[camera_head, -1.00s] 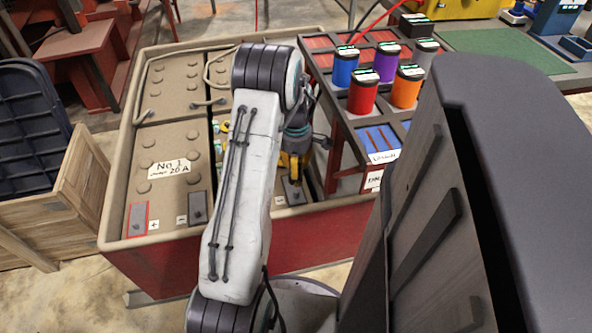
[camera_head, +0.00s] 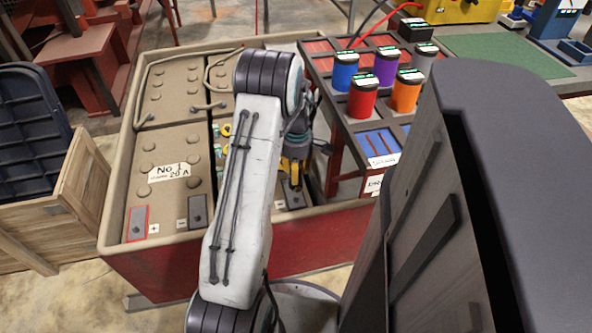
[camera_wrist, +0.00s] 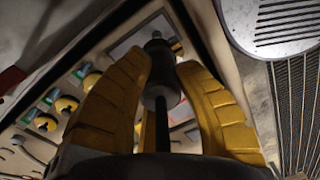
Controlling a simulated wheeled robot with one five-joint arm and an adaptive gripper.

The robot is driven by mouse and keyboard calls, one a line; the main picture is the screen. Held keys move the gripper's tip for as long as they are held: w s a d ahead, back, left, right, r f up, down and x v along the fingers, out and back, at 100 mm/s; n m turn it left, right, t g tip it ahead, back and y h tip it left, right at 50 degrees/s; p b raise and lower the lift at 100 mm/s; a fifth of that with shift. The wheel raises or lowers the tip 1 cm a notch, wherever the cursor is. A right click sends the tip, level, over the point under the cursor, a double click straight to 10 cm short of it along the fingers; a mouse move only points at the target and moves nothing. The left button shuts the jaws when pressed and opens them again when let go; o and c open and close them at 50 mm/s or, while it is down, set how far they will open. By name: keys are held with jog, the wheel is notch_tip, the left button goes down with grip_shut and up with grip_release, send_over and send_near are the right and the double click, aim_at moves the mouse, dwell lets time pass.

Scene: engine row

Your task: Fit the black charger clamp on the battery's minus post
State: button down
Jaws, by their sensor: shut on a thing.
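My gripper (camera_head: 295,172) has yellow fingers and points down over the right part of the battery box. In the wrist view the fingers (camera_wrist: 165,85) are closed around a dark, round-bodied thing, seemingly the black clamp (camera_wrist: 161,92), with a thin dark stem. A narrower dark knob shows just beyond it, over a grey pad (camera_wrist: 140,38); I cannot tell whether they touch. In the head view a dark post pad (camera_head: 293,197) lies just below my gripper. The labelled battery (camera_head: 170,150) at left has a plus pad (camera_head: 138,222) outlined in red and a minus pad (camera_head: 197,209).
The box's raised rim (camera_head: 165,243) runs around the batteries. A rack (camera_head: 335,105) with coloured cylinders, including a red one (camera_head: 362,98), stands close at right. Yellow caps (camera_wrist: 66,104) show beside the fingers. A wooden crate (camera_head: 75,190) stands at left.

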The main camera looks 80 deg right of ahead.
jog(key=shift+f+b, duration=2.1)
jog(key=shift+f, duration=1.4)
jog(key=c, duration=0.9)
grip_release()
jog(key=shift+f, duration=0.1)
jog(key=shift+c, duration=0.2)
jog(key=r, duration=1.2)
jog(key=shift+d, duration=0.2)
